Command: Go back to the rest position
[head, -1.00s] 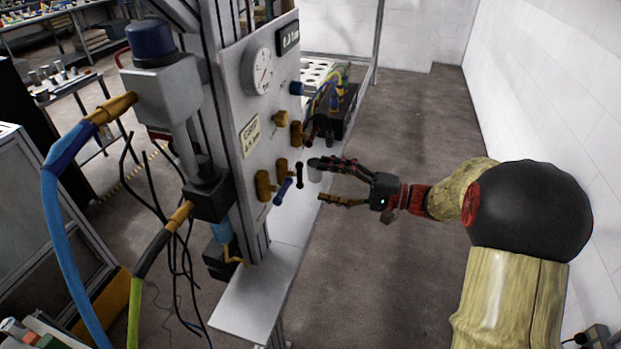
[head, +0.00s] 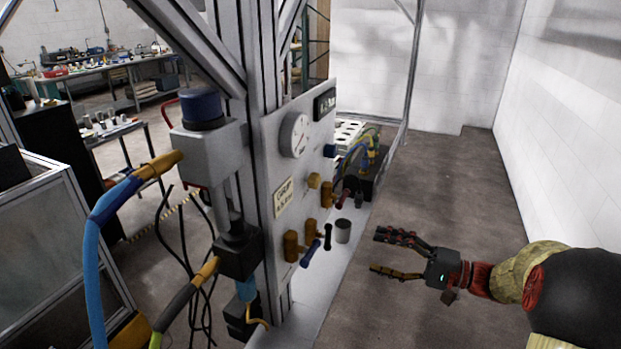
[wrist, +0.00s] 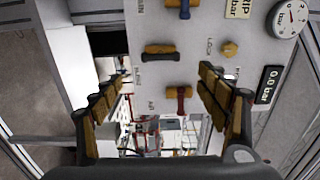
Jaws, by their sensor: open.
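My gripper (head: 376,252) is open and empty in the head view. Its dark upper finger and orange-brown lower finger point left toward the grey control panel (head: 270,150), with a clear gap to it. A grey cylinder (head: 343,231) is by the panel's lower right edge, apart from my fingers. In the wrist view my gripper (wrist: 160,82) has its two fingers spread wide, with nothing held between them. The panel (wrist: 208,45) fills the view beyond them, with a dark lever (wrist: 160,52), a red lever (wrist: 181,100) and a yellow knob (wrist: 229,48).
The panel carries a round gauge (head: 301,135) and a blue lever (head: 311,252). A metal frame post (head: 256,50) and a hosed valve unit (head: 205,140) stand at its left. The floor (head: 440,180) behind my gripper is open up to the white wall (head: 560,130) on the right.

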